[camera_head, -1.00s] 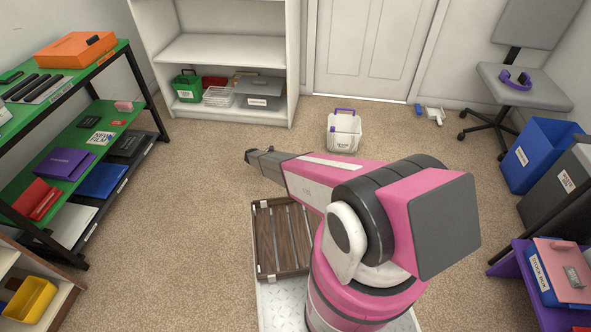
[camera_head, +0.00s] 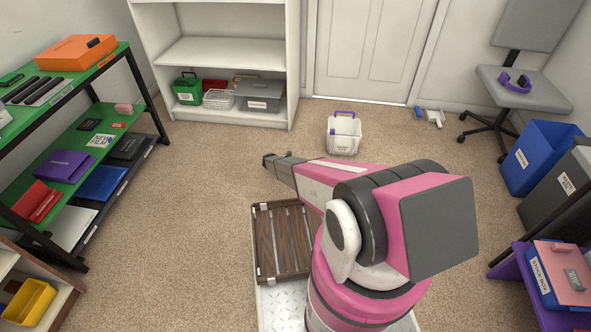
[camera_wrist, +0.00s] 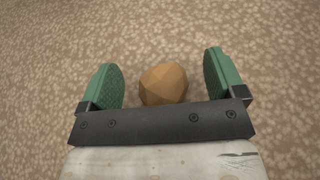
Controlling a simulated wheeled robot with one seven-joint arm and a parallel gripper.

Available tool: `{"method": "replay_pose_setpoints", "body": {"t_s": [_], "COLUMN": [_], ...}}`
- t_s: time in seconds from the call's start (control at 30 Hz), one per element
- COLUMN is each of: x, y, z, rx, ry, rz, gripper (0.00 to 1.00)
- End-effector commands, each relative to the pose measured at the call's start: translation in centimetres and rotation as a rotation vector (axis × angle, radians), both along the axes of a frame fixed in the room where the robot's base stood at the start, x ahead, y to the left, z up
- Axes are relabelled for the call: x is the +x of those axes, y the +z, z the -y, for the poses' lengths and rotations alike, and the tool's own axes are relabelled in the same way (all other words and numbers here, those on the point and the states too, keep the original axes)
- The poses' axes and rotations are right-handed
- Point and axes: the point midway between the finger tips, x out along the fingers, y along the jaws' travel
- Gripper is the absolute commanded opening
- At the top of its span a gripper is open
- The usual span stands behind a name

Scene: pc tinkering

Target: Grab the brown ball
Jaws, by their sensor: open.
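The brown ball (camera_wrist: 163,84) is faceted and lies on the carpet in the wrist view. My gripper (camera_wrist: 165,78) is open, with one green-padded finger on each side of the ball and a gap to each. The dark bar of my gripper is just below the ball in the picture. I cannot tell how far above the floor the fingers are. In the head view the ball is hidden, and my gripper (camera_head: 278,160) shows only as a dark end of my arm.
A white bin (camera_head: 343,133) with a purple handle stands on the floor beyond my gripper. A green-topped shelf (camera_head: 75,165) is at the left and a white bookcase (camera_head: 215,60) at the back. The carpet (camera_head: 190,215) between is clear.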

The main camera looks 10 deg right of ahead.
Motion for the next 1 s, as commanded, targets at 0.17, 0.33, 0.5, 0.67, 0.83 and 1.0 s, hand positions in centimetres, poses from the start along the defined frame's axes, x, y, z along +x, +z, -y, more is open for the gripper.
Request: {"method": "replay_pose_setpoints", "body": {"t_s": [0.17,0.33,0.5,0.67,0.83,1.0], "x": [0.0,0.0,0.0,0.0,-0.1,-0.2], "y": [0.0,0.0,0.0,0.0,0.6,2.3], "z": [0.0,0.0,0.0,0.0,0.0,0.0], "rx": [0.0,0.0,0.0,0.0,0.0,0.0], "ry": [0.0,0.0,0.0,-0.001,-0.001,-0.001], "rz": [0.0,0.0,0.0,0.0,0.0,0.001], "gripper": [0.89,0.37,0.36,0.36,0.36,0.36]}}
